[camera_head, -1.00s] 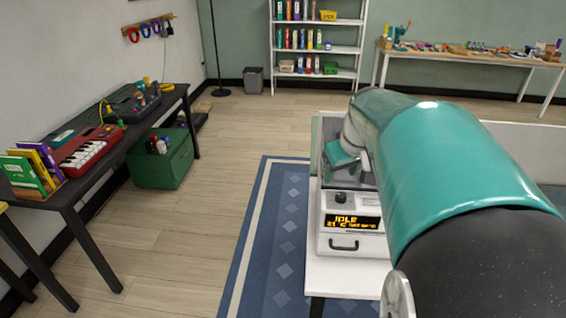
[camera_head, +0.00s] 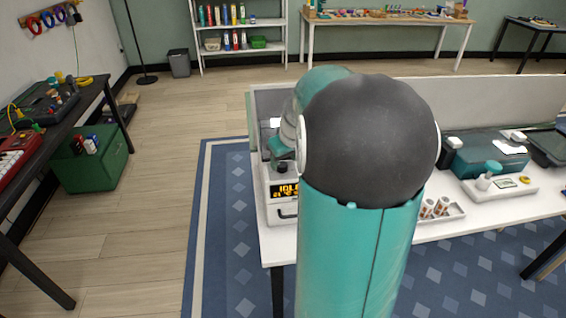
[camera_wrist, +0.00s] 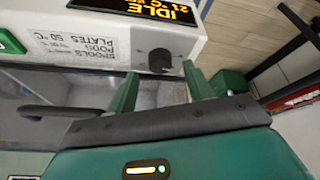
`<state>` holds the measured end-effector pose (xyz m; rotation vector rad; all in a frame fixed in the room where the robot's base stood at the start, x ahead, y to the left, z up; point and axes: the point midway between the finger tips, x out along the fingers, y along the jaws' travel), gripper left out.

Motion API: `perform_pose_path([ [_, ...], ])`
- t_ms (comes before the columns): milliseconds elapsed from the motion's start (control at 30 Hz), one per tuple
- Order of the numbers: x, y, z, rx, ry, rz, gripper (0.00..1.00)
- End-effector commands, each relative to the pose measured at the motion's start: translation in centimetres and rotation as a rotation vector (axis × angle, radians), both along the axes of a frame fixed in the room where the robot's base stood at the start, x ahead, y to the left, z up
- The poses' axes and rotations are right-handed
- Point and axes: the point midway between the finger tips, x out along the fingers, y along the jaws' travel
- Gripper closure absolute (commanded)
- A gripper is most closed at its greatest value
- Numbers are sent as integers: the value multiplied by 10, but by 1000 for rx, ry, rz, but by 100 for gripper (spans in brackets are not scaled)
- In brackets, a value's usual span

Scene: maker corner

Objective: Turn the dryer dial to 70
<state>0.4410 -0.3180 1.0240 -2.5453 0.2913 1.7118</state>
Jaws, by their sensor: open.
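The white dryer (camera_head: 275,213) stands at the left end of the white table, partly hidden by my arm. Its orange display (camera_wrist: 160,10) reads IDLE, with a line starting 21 °C below, cut off at the edge. The dark round dial (camera_wrist: 160,62) sits on the white panel beside the display and a printed label listing spools, pods and plates. My gripper (camera_wrist: 159,74) is open, with one green finger to each side of the dial's near edge in the wrist view. I cannot tell whether either finger touches the dial. In the head view my arm mostly hides the gripper.
A tray with several small rolls (camera_head: 437,208) and a teal-lidded box (camera_head: 486,152) stand further right on the white table (camera_head: 440,233). A low panel runs along its back. A dark bench (camera_head: 50,150) and green crate (camera_head: 92,160) are left. The floor between is clear.

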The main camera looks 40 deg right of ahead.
Motion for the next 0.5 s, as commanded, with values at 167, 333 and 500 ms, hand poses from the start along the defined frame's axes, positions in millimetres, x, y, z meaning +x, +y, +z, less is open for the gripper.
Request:
perform_pose_path([
  [167,8,-2,-20,0,1,1,49],
  [333,10,-3,-25,0,0,1,49],
  [500,10,-3,-25,-1,0,1,49],
])
